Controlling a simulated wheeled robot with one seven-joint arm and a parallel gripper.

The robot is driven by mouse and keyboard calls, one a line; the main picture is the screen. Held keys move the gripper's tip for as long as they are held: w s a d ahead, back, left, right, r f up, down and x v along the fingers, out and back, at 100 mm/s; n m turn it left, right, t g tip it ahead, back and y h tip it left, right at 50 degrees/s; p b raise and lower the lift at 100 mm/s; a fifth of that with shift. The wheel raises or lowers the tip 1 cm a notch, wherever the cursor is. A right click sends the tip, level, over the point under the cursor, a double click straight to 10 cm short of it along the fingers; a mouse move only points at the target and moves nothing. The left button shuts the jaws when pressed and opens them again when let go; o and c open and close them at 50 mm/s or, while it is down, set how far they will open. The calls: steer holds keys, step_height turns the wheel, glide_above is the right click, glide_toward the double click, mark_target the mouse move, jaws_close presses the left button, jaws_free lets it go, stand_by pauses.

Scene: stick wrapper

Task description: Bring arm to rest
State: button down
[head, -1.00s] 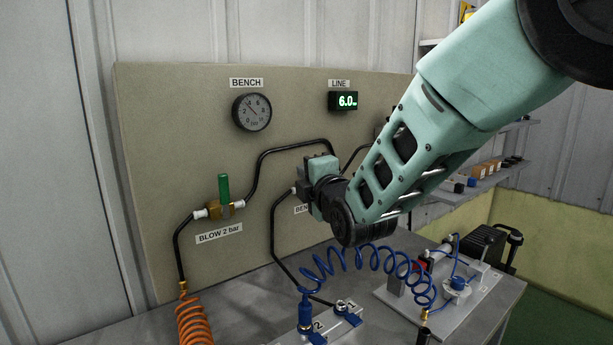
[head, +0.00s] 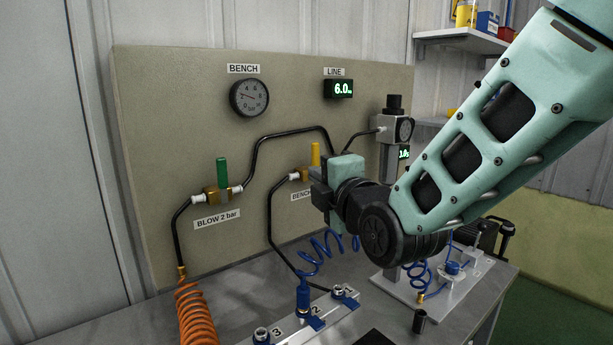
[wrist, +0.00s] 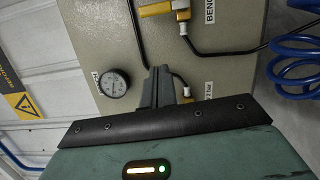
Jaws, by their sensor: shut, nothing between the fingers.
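My gripper (head: 317,190) is in front of the beige panel (head: 170,120) in the head view, above the bench. Its fingers are hard to make out there, partly hidden by its own body. In the wrist view the fingers of my gripper (wrist: 160,85) are together and empty, with the panel behind them. My teal arm (head: 480,140) reaches in from the upper right and covers part of the panel's right side.
A yellow-handled valve (head: 316,155) is close behind my gripper. A green-handled valve (head: 222,175), a gauge (head: 249,97) and an orange coiled hose (head: 195,312) are to the left. A numbered block (head: 310,322) and blue coiled hose (head: 318,252) are below.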

steer(key=s+f+m+g, duration=0.7)
steer(key=s+f+g, duration=0.2)
steer(key=s+f, duration=0.3)
steer(key=s+d+f+m+g+h, duration=0.2)
steer(key=s+d+m+g, duration=0.2)
steer(key=s, duration=0.5)
steer(key=s+d+f+m+g+h, duration=0.3)
steer(key=s+d+m+g, duration=0.1)
steer(key=s, duration=0.5)
steer(key=shift+s+f+h, duration=0.2)
steer(key=shift+s+h, duration=0.05)
steer(key=shift+h, duration=0.05)
